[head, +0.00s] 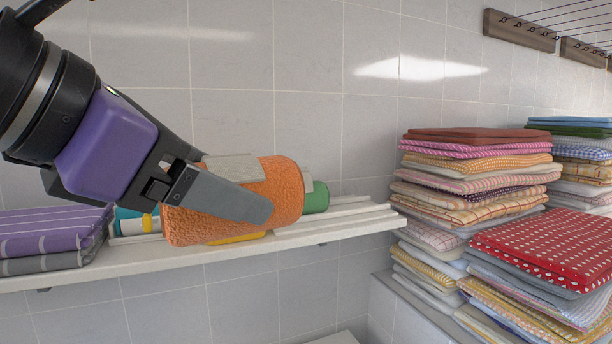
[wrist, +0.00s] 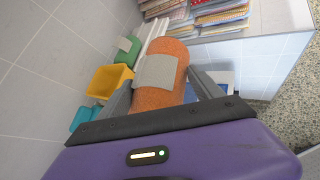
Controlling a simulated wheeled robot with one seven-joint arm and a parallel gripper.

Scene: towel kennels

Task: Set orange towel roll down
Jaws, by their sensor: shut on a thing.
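The orange towel roll (head: 285,192) has a grey-white band around it. My gripper (head: 235,180) is shut on it, with one finger across its near side. The roll lies on its side over the white slatted shelf (head: 350,222); I cannot tell whether it touches the slats. In the wrist view the roll (wrist: 162,85) is between the two fingers (wrist: 160,92), its band facing the camera. The far finger is mostly hidden in the head view.
A green roll (head: 317,197) lies behind the orange one. A yellow bin (wrist: 108,80) and a teal item (wrist: 82,118) are close by. Folded purple towels (head: 50,235) lie at the shelf's left. Tall towel stacks (head: 470,175) stand right. The shelf's right end looks bare.

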